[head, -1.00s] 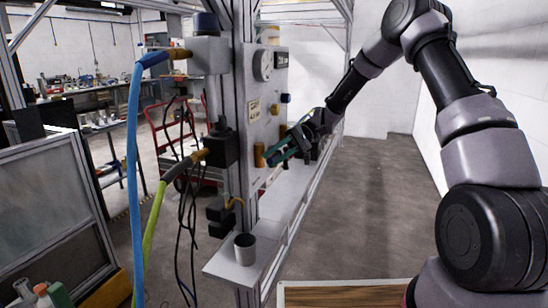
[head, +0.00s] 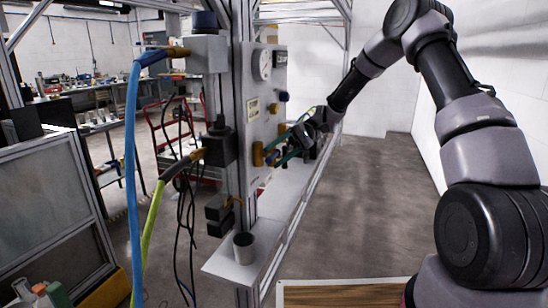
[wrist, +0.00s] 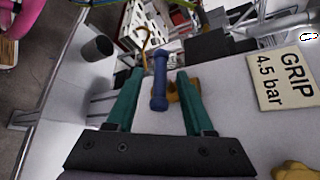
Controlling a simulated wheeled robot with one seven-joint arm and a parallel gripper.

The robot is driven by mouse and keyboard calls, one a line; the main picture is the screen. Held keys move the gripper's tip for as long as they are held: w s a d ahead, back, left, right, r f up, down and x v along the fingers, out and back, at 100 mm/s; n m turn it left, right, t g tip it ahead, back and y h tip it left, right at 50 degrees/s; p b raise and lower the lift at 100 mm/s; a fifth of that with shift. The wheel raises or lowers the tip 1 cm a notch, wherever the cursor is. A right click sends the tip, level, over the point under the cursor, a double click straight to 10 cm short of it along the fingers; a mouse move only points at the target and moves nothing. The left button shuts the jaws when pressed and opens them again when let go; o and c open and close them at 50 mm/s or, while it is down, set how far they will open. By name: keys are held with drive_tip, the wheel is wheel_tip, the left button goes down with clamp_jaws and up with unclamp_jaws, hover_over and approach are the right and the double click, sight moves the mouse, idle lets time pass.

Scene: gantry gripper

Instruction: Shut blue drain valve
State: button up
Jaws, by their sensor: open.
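The blue drain valve's handle (wrist: 160,80) shows in the wrist view as a blue bar with rounded ends, in front of a brass fitting (wrist: 181,98) on the pale panel. My gripper (wrist: 160,72) is open, with one green finger on each side of the handle. Gaps show between the handle and both fingers, so it is not gripped. In the head view my gripper (head: 273,150) is at the panel's lower part, close to a brass part (head: 258,154). The handle is hard to make out there behind the fingers.
The panel carries a gauge (head: 264,64), a blue knob (head: 284,97) and a label reading GRIP 4.5 bar (wrist: 283,80). A grey cup (head: 244,248) stands on the shelf (head: 232,272) below. Blue (head: 134,180) and green hoses hang left of the post. Floor to the right is clear.

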drive_tip(key=v, duration=0.9)
drive_tip(key=shift+d, duration=0.25)
drive_tip(key=shift+w, duration=0.15)
drive_tip(key=s+d+r+m+t+h, duration=0.2)
drive_tip(key=s+d+r+t, duration=0.3)
drive_tip(key=s, duration=0.3)
drive_tip(key=s+d+r+m+t+h, duration=0.2)
drive_tip(key=s+d+r+t+h, duration=0.2)
drive_tip(key=s, duration=0.5)
drive_tip(key=s+d+r+m+t+h, duration=0.2)
drive_tip(key=s+d+r+t, duration=0.5)
drive_tip(key=s+d+r, duration=0.1)
drive_tip(key=shift+s+d+r+t+h, duration=0.3)
drive_tip(key=shift+r+h, duration=0.1)
drive_tip(key=shift+r, duration=0.1)
